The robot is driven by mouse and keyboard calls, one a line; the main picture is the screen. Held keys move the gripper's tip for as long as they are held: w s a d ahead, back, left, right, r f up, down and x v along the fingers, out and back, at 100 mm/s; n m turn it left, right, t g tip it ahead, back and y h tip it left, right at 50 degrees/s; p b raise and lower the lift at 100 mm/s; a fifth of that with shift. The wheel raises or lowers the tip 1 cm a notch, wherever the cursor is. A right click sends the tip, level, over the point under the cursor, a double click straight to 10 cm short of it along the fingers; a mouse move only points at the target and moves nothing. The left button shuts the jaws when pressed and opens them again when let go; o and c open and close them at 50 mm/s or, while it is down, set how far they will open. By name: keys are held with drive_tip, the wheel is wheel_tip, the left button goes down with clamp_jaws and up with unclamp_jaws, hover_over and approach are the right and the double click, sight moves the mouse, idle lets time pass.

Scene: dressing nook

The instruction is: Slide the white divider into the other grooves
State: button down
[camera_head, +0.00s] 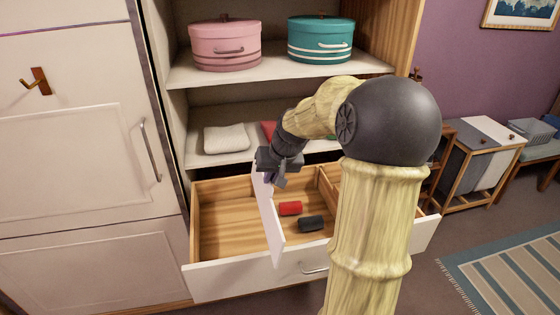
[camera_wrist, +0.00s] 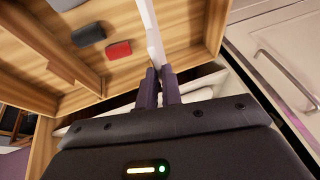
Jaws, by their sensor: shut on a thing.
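The white divider (camera_head: 270,212) stands upright across the open wooden drawer (camera_head: 222,219), from front to back, a little tilted in the picture. It also shows as a thin white strip in the wrist view (camera_wrist: 151,30). My gripper (camera_head: 272,179) is at the divider's back end, shut on its top edge; in the wrist view the two dark fingers (camera_wrist: 157,72) pinch its near end. A brown wooden partition (camera_head: 329,190) stands farther right in the drawer. The grooves are too small to tell, and my arm hides the drawer's right part.
A red roll (camera_head: 290,208) and a dark roll (camera_head: 311,223) lie in the drawer right of the divider. The left compartment is empty. A shelf above holds a folded white cloth (camera_head: 226,138). Pink (camera_head: 225,48) and teal (camera_head: 320,42) round boxes stand higher up.

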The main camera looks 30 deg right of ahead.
drive_tip(key=shift+d, duration=0.15)
drive_tip(key=shift+h, duration=0.4)
drive_tip(key=w+p, duration=0.1)
drive_tip(key=p, duration=0.2)
drive_tip(key=w+p, duration=0.2)
drive_tip(key=p, duration=0.2)
drive_tip(key=w+d+r+p, duration=0.1)
drive_tip(key=w+p, duration=0.1)
drive_tip(key=p, duration=0.1)
drive_tip(key=shift+g+h, duration=0.4)
drive_tip(key=shift+h, duration=0.2)
drive_tip(key=w+f+p, duration=0.1)
drive_tip(key=p, duration=0.5)
drive_tip(key=w+d+f+p, duration=0.1)
drive_tip(key=w+p, duration=0.1)
drive_tip(key=p, duration=0.4)
drive_tip(key=shift+w+d+f, duration=0.1)
drive_tip(key=shift+w+f, duration=0.05)
drive_tip(key=shift+f, duration=0.25)
drive_tip(key=shift+f+b, duration=0.25)
drive_tip(key=shift+b, duration=0.05)
